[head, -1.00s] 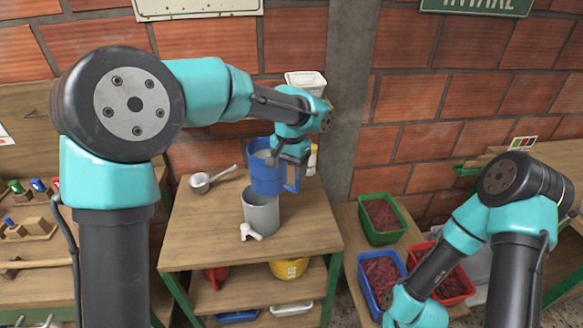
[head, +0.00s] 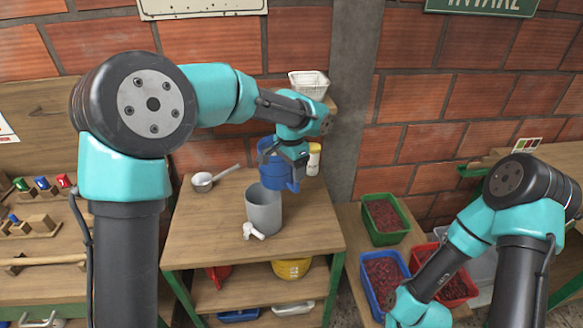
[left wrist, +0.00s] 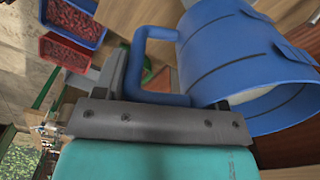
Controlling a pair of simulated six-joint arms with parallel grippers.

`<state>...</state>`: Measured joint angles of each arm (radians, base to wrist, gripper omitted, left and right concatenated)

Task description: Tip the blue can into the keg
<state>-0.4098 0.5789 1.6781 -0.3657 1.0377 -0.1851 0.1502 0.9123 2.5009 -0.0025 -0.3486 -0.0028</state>
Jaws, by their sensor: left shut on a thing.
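The blue can (head: 272,172) is a blue jug with a side handle. It is held in the air above and slightly right of the keg, its body tilted a little. My left gripper (head: 293,158) is shut on its handle, which also shows in the left wrist view (left wrist: 150,75). Pale contents show inside the can in the left wrist view (left wrist: 240,55).
A metal saucepan (head: 203,182) lies on the table left of the keg. A white bottle with a yellow cap (head: 314,158) stands behind the can. Green (head: 383,220), blue and red crates of red berries sit at the right.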

